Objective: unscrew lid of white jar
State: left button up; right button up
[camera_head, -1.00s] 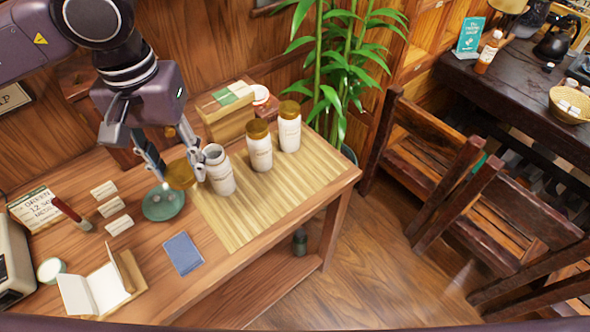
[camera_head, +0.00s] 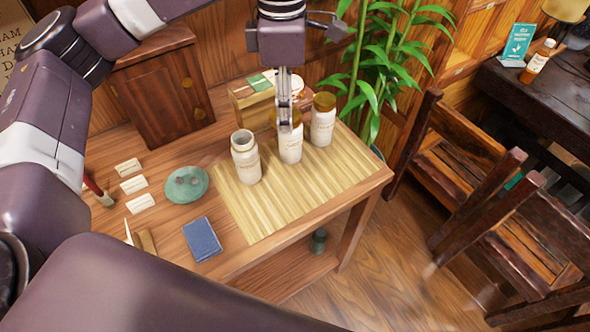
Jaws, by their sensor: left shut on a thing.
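Three white jars stand on a bamboo mat (camera_head: 246,208). The left jar (camera_head: 246,162) is open at the top and has no lid on it. The middle jar (camera_head: 290,148) has a gold-brown lid (camera_head: 297,117), partly hidden by my left gripper (camera_head: 285,122). The gripper comes down from above, seen edge-on, and its fingers are shut on that lid. The right jar (camera_head: 322,125) wears its own gold-brown lid (camera_head: 324,102). A green dish (camera_head: 178,195) lies left of the mat with dark round shapes in it. My right gripper is out of view.
A wooden cabinet (camera_head: 160,90) stands at the back left of the table. A box (camera_head: 250,105) is behind the jars. White cards (camera_head: 133,184) and a blue book (camera_head: 201,238) lie on the table. A plant (camera_head: 372,70) and chairs (camera_head: 460,160) are to the right.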

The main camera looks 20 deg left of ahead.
pick_arm(q)
jog(key=n, duration=0.1)
jog(key=w+n, duration=0.1)
jog(key=n, duration=0.2)
jog(key=shift+w+d+f+b, duration=0.15)
jog(key=shift+d+f+b, duration=0.15)
jog(key=shift+f, duration=0.1)
jog(key=w+f+n, duration=0.1)
jog(key=w+n, duration=0.1)
jog(key=n, duration=1.5)
send_over(301, 177)
notch_tip(301, 177, down, 18)
jog(key=shift+r+p, duration=0.2)
jog(key=shift+p, duration=0.2)
notch_tip(301, 177, down, 4)
jog(key=shift+r+p, duration=0.1)
jog(key=shift+p, duration=0.35)
jog(key=shift+f, duration=0.3)
jog(key=shift+f, duration=0.1)
